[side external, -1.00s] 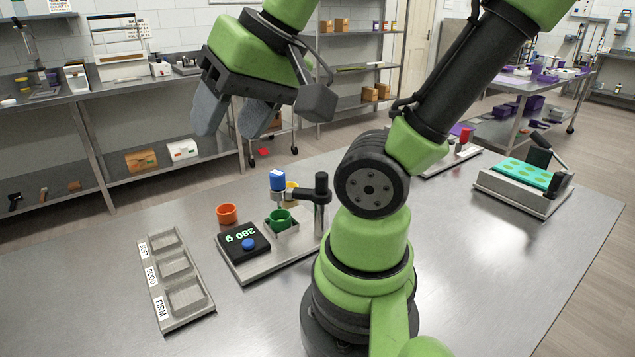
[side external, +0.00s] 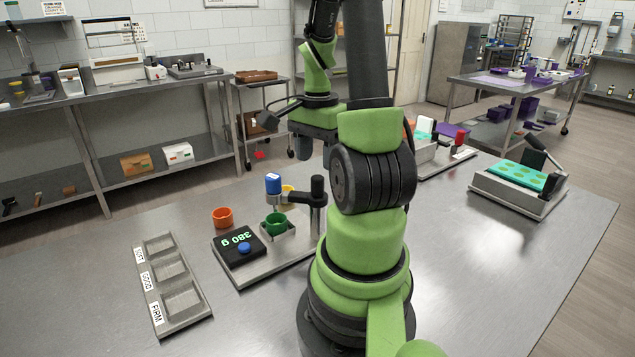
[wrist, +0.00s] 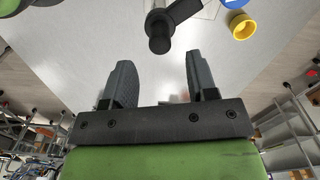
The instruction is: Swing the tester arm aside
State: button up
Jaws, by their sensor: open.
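The tester is a flat metal base (side external: 268,268) with a black display (side external: 238,243) reading 380 g and a black upright post (side external: 318,190). Its dark tester arm (side external: 299,197) reaches left from the post and carries a blue head (side external: 273,183) above a green cup (side external: 276,223) in a square holder. My gripper (side external: 315,150) is beyond the post, partly hidden by my own arm. In the wrist view my gripper (wrist: 159,72) is open, with nothing between its fingers. The black post (wrist: 160,32) shows ahead of the fingertips, apart from them, with the tester arm (wrist: 184,9) running up right.
An orange cup (side external: 222,217) stands left of the tester. A yellow cup (side external: 288,193) is behind the tester arm and also shows in the wrist view (wrist: 240,26). A labelled three-pocket tray (side external: 188,318) lies left. A turquoise mould press (side external: 519,177) stands right.

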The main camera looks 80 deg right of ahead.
aim_at(318, 177)
notch_tip(318, 177, down, 6)
jog(key=shift+f, duration=0.1)
dwell(0.4)
jog(key=c, duration=0.9)
